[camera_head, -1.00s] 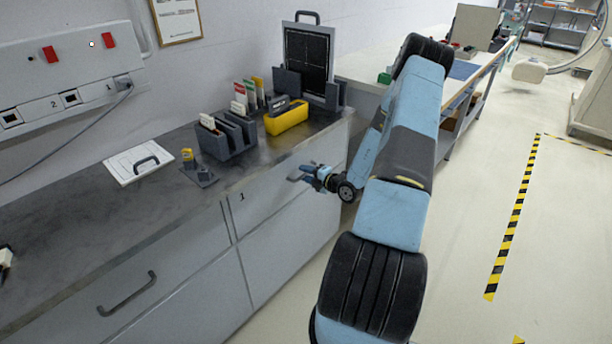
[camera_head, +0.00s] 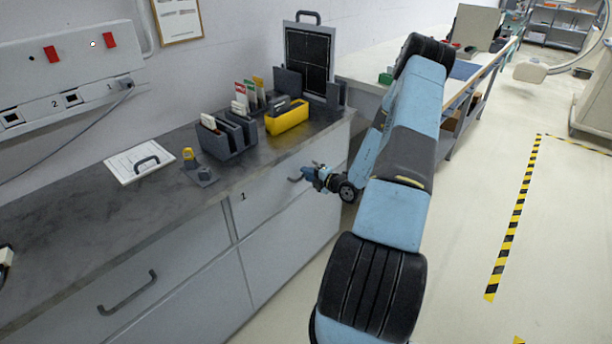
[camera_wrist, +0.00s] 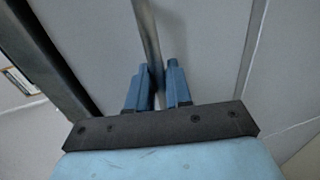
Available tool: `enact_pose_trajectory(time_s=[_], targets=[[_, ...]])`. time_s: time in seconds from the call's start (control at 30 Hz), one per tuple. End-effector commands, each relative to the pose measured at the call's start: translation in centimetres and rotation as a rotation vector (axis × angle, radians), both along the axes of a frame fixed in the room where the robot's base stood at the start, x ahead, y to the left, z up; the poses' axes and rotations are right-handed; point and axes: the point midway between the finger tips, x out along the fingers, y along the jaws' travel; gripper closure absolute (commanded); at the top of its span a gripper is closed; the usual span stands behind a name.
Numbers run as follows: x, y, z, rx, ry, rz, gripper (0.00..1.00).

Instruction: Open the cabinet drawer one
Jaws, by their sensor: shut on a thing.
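The cabinet drawer one (camera_head: 265,194) is the grey front marked "1" under the dark worktop. Its face lies flush with the cabinet as far as I can see. Its handle (camera_head: 293,179) sticks out at the right part of the front. My gripper (camera_head: 309,174) is at this handle, with the arm coming in from the right. In the wrist view the handle is a grey bar (camera_wrist: 147,30) running down between the two blue fingers. My gripper (camera_wrist: 158,85) is shut on it there. The far end of the handle is partly hidden by the fingers.
Another drawer handle (camera_head: 127,293) is on the left front. Open floor (camera_head: 450,240) lies to the right.

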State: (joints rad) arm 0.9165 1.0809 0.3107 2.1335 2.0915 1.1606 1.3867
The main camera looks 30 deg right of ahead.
Motion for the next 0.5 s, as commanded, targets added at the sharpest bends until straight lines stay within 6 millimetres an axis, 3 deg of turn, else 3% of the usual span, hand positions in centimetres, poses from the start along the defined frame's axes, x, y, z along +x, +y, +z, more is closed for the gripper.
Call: enact_pose_trajectory(time_s=[0.27, 0.5], targets=[[-3.9, -1.3, -0.4, 0.002, 0.012, 0.000, 1.00], [-9.7, -3.4, -0.4, 0.003, 0.014, -0.003, 1.00]])
